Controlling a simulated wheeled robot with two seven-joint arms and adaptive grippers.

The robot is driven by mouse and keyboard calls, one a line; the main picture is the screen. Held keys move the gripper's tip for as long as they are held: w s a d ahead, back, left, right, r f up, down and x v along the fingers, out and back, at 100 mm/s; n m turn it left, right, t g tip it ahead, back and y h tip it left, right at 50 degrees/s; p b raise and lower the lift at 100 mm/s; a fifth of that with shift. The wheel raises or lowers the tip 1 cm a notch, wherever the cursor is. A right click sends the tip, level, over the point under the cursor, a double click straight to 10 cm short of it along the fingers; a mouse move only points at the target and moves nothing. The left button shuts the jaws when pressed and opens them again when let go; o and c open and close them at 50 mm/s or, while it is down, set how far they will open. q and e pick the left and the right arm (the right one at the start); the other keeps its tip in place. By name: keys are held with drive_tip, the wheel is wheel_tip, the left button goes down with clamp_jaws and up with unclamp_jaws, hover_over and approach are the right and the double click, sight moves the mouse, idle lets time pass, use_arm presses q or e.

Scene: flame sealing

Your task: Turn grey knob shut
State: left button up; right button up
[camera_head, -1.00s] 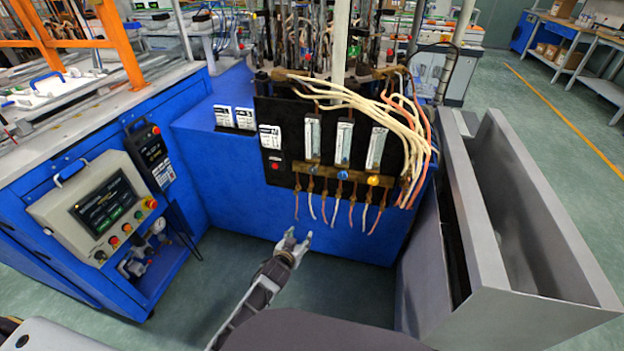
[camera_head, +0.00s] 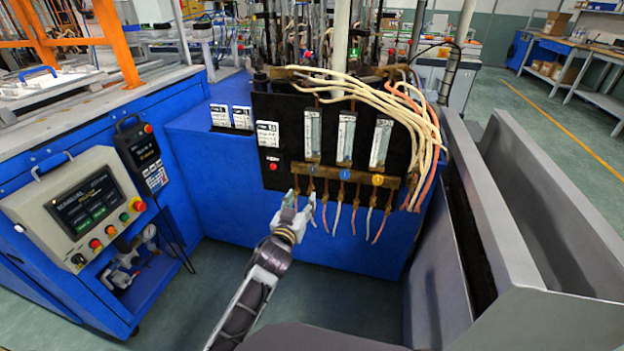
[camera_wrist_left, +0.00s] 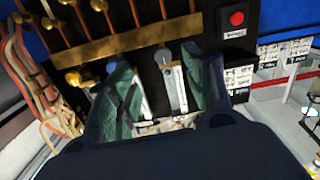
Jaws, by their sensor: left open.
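The grey knob (camera_head: 312,169) is on the brass bar of the black gas panel (camera_head: 287,112), leftmost in the row. The blue knob (camera_head: 344,173) and the yellow knob (camera_head: 377,180) sit to its right. My left gripper (camera_head: 300,199) is open and empty, just below and left of the grey knob in the head view. In the left wrist view the panel appears upside down, and the grey knob (camera_wrist_left: 163,57) lies in the gap between the spread fingers. The blue knob (camera_wrist_left: 113,68) shows by one fingertip. Contact cannot be told. My right gripper is not in view.
Thin hoses (camera_head: 354,218) hang below the knobs, and cream and orange hoses (camera_head: 410,110) arch at the panel's right. A red button (camera_head: 273,166) is left of the knobs. A grey metal bin (camera_head: 520,235) stands at right, and a control box (camera_head: 80,205) at left.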

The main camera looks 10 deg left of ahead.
use_arm(q)
drive_tip(key=shift+s+r+t+b, duration=0.1)
drive_tip(key=shift+r+t+b, duration=0.25)
drive_tip(key=shift+r, duration=0.65)
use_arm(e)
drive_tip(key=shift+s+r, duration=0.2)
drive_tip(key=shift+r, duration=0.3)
use_arm(q)
drive_tip(key=shift+w, duration=0.2)
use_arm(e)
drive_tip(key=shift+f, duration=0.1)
use_arm(q)
drive_tip(key=b, duration=0.2)
approach(313, 170)
drive_tip(key=shift+w, duration=2.8)
drive_tip(key=shift+w+b, duration=0.5)
drive_tip(key=shift+w, duration=1.3)
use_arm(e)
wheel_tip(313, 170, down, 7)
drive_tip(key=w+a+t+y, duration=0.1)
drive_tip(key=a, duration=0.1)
